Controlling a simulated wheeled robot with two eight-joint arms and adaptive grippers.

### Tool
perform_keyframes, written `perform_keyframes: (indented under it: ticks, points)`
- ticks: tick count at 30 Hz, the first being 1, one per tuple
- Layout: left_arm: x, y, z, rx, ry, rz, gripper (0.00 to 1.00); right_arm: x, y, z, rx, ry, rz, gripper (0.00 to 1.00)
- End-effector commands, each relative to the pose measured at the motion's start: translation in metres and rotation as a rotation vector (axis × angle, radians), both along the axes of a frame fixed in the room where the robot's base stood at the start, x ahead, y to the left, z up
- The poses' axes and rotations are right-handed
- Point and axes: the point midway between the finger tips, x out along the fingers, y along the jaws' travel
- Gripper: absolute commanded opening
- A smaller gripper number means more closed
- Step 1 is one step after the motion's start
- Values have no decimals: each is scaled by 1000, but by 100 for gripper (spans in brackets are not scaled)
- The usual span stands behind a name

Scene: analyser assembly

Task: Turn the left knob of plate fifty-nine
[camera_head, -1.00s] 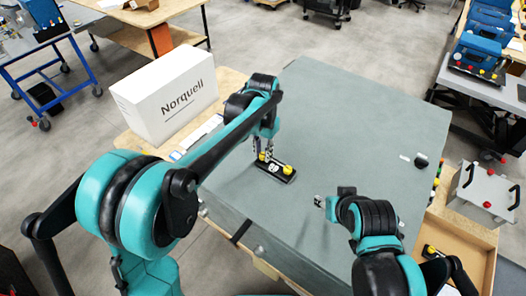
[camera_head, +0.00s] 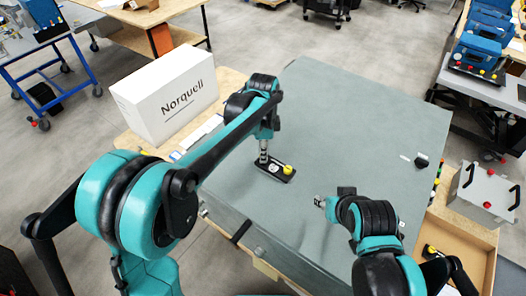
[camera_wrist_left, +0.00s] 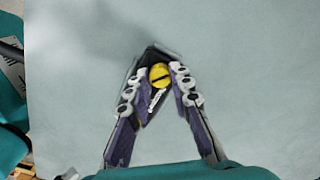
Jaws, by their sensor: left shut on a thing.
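Plate fifty-nine (camera_head: 277,174) is a small black plate lying on the grey-green table top. Its right yellow knob (camera_head: 288,170) is in plain view in the head view. My left gripper (camera_head: 264,159) points down over the plate's left end and hides the left knob there. In the left wrist view a yellow knob with a dark slot (camera_wrist_left: 159,75) sits between the fingertips of my left gripper (camera_wrist_left: 157,74), which is shut on it. A white marking shows on the plate beside it. My right gripper (camera_head: 320,201) hovers to the right of the plate, its fingers too small to judge.
A white Norquell box (camera_head: 168,94) stands left of the grey-green table top (camera_head: 340,120). A small black part (camera_head: 421,161) lies at the table's right side. A grey case with handles (camera_head: 484,196) stands further right. The table between is clear.

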Motion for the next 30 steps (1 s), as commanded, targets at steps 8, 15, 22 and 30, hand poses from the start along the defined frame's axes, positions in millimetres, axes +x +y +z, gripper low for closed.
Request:
perform_keyframes:
  ticks: [8, 15, 22, 30]
  points:
    - [1, 0, 1, 0, -2, -262, 0, 0, 0, 0, 0, 0, 0, 43]
    - [0, 0, 1, 0, -2, -490, 0, 0, 0, 0, 0, 0, 0, 43]
    - [0, 0, 1, 0, -1, -708, 0, 0, 0, 0, 0, 0, 0, 43]
    - [0, 0, 1, 0, -1, -964, 0, 0, 0, 0, 0, 0, 0, 43]
